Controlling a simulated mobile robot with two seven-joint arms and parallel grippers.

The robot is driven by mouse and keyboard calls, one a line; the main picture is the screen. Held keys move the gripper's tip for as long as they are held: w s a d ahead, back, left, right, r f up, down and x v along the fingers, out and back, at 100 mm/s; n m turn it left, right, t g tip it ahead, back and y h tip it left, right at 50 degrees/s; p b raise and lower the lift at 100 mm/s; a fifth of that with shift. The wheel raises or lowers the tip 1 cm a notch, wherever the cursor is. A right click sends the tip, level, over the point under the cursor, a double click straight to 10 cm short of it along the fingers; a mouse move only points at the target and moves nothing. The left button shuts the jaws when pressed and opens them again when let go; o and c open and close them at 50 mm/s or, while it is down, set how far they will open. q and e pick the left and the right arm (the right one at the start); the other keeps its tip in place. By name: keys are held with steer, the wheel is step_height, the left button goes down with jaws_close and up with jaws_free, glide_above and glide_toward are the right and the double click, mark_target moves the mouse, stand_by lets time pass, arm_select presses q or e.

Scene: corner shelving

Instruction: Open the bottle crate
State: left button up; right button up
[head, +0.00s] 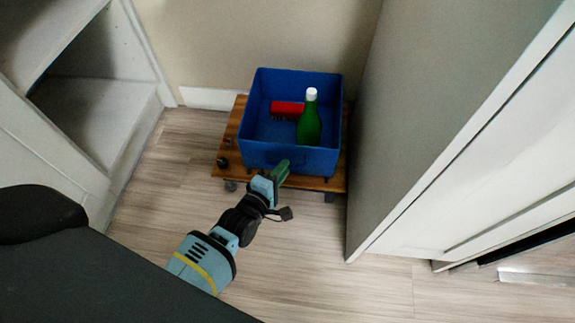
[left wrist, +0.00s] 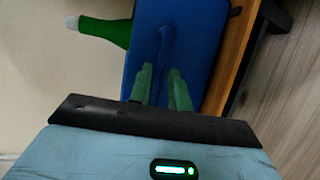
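The blue bottle crate (head: 300,157) stands on a wooden dolly in the corner, its top uncovered in the head view. Inside it are a green bottle (head: 309,124) with a white cap, upright, and a red brush-like object (head: 287,109). My left gripper (head: 281,170) is at the crate's near wall. In the left wrist view its two green fingers (left wrist: 162,85) are apart, with the blue crate wall (left wrist: 190,40) just beyond them; I cannot tell whether they touch it. The bottle (left wrist: 105,30) shows there too. My right gripper is not in view.
The wooden dolly (head: 228,150) has dark wheels and a small dark round item on its left side. A white shelf unit (head: 120,110) is at the left and a tall pale cabinet (head: 430,110) close at the right. Wood floor (head: 300,270) is clear in front.

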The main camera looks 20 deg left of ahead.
arm_select(q)
steer(key=shift+b+x, duration=0.5)
steer(key=shift+x, duration=0.9)
steer(key=shift+c, duration=0.3)
jaws_close()
